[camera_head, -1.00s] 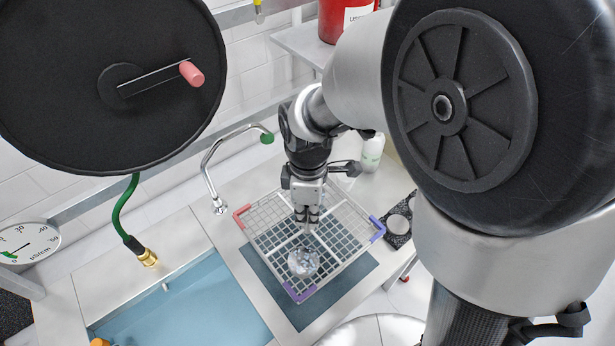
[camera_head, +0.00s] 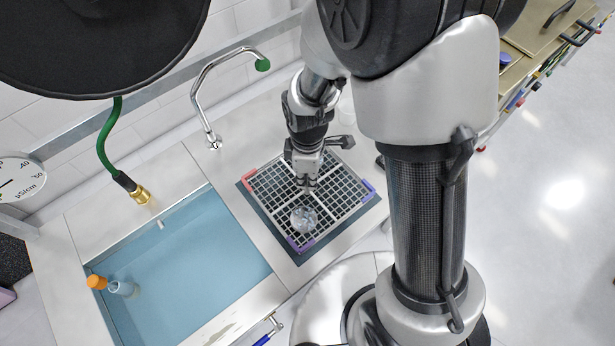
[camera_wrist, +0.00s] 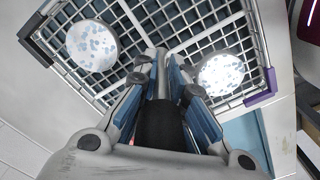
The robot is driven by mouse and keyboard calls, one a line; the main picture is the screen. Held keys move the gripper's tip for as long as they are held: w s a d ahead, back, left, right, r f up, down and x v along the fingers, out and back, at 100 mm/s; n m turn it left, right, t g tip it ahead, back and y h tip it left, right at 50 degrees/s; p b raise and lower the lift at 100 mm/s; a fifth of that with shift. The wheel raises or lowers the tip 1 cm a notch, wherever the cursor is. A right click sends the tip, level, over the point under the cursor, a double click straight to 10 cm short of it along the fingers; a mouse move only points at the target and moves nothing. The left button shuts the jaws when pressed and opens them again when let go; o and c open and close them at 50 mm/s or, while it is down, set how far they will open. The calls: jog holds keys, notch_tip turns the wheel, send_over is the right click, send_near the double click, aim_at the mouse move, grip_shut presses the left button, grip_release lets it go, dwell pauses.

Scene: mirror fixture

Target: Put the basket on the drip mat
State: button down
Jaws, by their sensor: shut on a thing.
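The basket (camera_head: 249,180) is a square white wire grid with red, blue and purple corners. It lies over the dark drip mat (camera_head: 339,229) on the counter, right of the sink. A strip of mat shows along its front and side edges. I cannot tell whether the basket touches the mat. My gripper (camera_head: 306,187) is shut on the basket's middle bar from above. In the wrist view my fingers close on the bar near the grid's centre, and the basket (camera_wrist: 262,88) holds two round speckled pieces. In the head view one clear glass piece (camera_head: 304,219) shows inside.
A sink basin (camera_head: 190,265) with blue water lies to the left. A curved tap with a green tip (camera_head: 262,65) stands behind. A green hose with a brass nozzle (camera_head: 139,194) hangs at left. A black round disc (camera_head: 100,40) covers the upper left.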

jog(key=shift+f, duration=0.1)
jog(key=c, duration=2.1)
grip_release()
jog(key=shift+f, duration=0.15)
jog(key=o, duration=0.4)
jog(key=shift+o, duration=0.2)
